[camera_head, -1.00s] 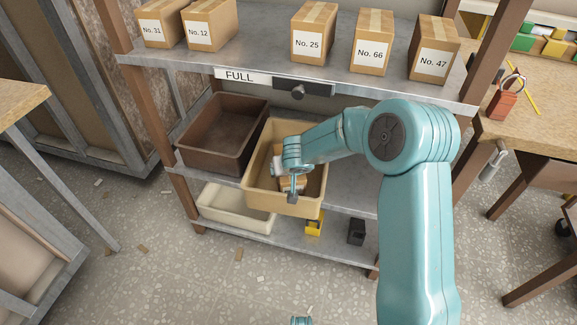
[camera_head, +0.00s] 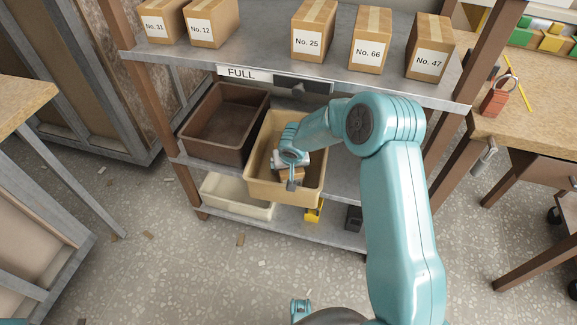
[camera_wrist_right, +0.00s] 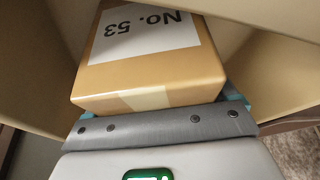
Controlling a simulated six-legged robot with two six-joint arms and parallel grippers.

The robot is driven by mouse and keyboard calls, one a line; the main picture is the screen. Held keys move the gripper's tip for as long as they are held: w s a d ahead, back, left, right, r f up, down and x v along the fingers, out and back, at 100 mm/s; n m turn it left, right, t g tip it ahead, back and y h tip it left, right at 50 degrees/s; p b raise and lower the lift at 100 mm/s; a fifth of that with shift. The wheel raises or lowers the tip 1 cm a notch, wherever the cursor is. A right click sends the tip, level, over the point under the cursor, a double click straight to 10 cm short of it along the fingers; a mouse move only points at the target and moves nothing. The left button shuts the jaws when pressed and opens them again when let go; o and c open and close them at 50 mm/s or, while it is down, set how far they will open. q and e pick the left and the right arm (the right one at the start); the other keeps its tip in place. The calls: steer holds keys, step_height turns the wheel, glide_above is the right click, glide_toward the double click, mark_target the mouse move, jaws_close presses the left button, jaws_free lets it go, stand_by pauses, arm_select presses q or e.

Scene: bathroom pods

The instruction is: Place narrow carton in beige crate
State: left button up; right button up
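My right gripper (camera_head: 291,178) is inside the crate opening, pointing down. The narrow carton (camera_head: 287,173) is a small brown box between its fingers, mostly hidden by the gripper in the head view. In the right wrist view the carton (camera_wrist_right: 150,75) shows a label reading No. 53, with the finger edges close against both sides and crate walls around it. Whether it touches the crate floor is hidden. My left gripper is not clearly seen.
A brown crate (camera_head: 222,150) stands left of the beige one. A cream tray (camera_head: 236,208) and a yellow bin (camera_head: 314,212) are on the shelf below. Several numbered cartons, such as No. 25 (camera_head: 313,30), line the top shelf. A workbench with a red padlock (camera_head: 494,103) is at right.

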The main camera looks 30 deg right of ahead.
steer(key=shift+o, duration=0.6)
steer(key=shift+r+p, duration=0.3)
steer(key=shift+p, duration=0.05)
steer(key=p+v, duration=0.2)
steer(key=v, duration=0.9)
steer(key=shift+s+r, duration=0.2)
steer(key=shift+r, duration=0.15)
steer(key=shift+s, duration=0.1)
